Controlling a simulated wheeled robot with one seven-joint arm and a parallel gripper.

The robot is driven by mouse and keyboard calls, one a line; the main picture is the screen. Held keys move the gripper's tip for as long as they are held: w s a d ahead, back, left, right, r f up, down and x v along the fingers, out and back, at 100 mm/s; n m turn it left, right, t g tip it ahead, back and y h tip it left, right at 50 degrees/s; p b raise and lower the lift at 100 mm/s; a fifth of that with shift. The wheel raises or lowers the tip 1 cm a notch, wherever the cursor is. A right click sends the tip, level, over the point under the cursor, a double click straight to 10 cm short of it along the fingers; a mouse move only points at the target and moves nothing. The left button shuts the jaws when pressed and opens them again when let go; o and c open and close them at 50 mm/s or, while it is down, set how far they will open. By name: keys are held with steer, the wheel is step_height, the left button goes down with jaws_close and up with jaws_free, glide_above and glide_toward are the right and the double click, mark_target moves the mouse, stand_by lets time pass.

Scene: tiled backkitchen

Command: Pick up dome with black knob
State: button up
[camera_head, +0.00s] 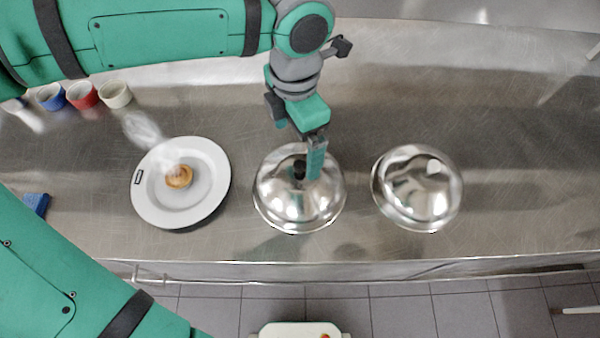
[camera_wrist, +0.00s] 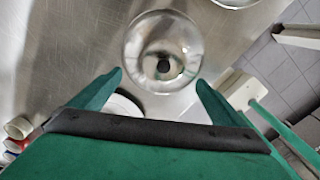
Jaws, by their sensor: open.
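The dome with the black knob (camera_head: 280,200) is a shiny metal cover standing on the steel counter in the middle of the head view. Its black knob (camera_head: 299,170) is on top. My gripper (camera_head: 309,171) is over the dome, with a finger beside the knob in this view. In the wrist view the dome (camera_wrist: 140,48) lies ahead of my open fingers (camera_wrist: 160,79), and the black knob (camera_wrist: 163,67) appears between and just beyond the fingertips. Nothing is held. I cannot tell whether a finger touches the dome.
A second metal dome (camera_head: 410,205) with a pale knob stands close on the right. A white plate (camera_head: 205,205) with a small pastry (camera_head: 178,177) is on the left. Blue, red and white cups (camera_head: 82,95) stand at the back left. The counter's right side is clear.

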mark_target(299, 165)
steer(key=shift+s+d+f, duration=0.1)
steer(key=shift+d+f, duration=0.05)
steer(key=shift+f, duration=2.05)
steer(key=shift+s+d+f, duration=0.1)
steer(key=shift+d+f, duration=0.05)
steer(key=shift+f, duration=2)
steer(key=c, duration=1.3)
steer(key=shift+c, duration=0.2)
